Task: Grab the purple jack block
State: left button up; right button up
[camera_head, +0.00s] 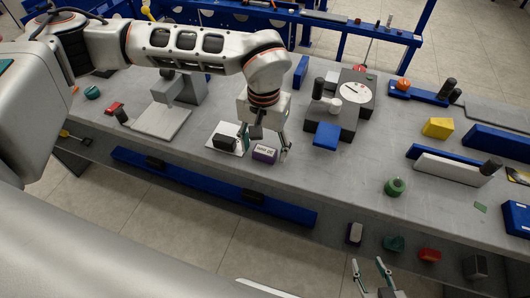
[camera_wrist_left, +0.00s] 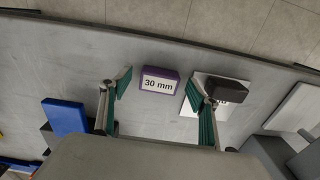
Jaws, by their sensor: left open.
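The purple jack block (camera_head: 264,155) has a white top face and stands near the front edge of the grey table. In the left wrist view the block (camera_wrist_left: 158,82) shows a "30 mm" label. My left gripper (camera_head: 265,147) is open above the block, its fingers spread on either side in the head view. In the left wrist view the block lies between the fingertips (camera_wrist_left: 158,85), with no visible contact. My right gripper (camera_head: 371,263) is low at the bottom of the head view, fingers apart and empty.
A black block on a white plate (camera_head: 215,136) is close beside the left gripper; in the wrist view one finger overlaps that plate (camera_wrist_left: 200,105). A blue block (camera_head: 326,136) and a dark stand are to the right. Bare table lies toward the green weight (camera_head: 395,187).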

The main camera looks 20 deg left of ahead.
pick_arm(q)
jog(key=shift+f, duration=0.35)
jog(key=shift+c, duration=0.3)
jog(key=c, duration=1.2)
jog(key=shift+r, duration=0.1)
jog(key=shift+c, duration=0.2)
